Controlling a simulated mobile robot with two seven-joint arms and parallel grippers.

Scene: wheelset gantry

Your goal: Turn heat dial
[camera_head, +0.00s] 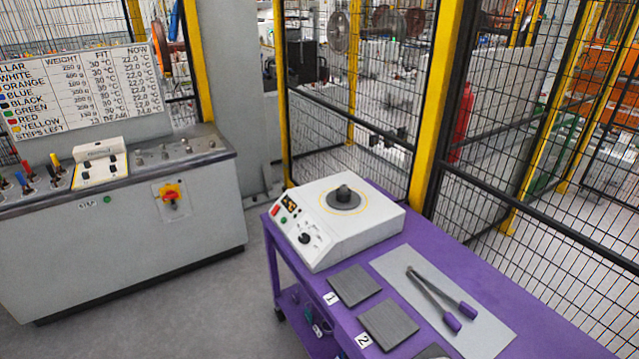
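A white heater unit (335,222) stands on the far left end of the purple table. A dark round piece (343,196) sits on its top, inside a ring marking. Its sloped front panel carries a dark dial (304,238), a red button, a green button and a small lit display (290,205). The dial's pointer setting is too small to read. Neither of my grippers shows in the head view.
The purple table (470,270) also bears dark square pads, number cards and tongs with purple tips (440,296) on a grey mat (395,262). A grey control console (130,240) stands at left below a temperature board (85,90). Yellow-posted mesh fencing (435,110) runs behind.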

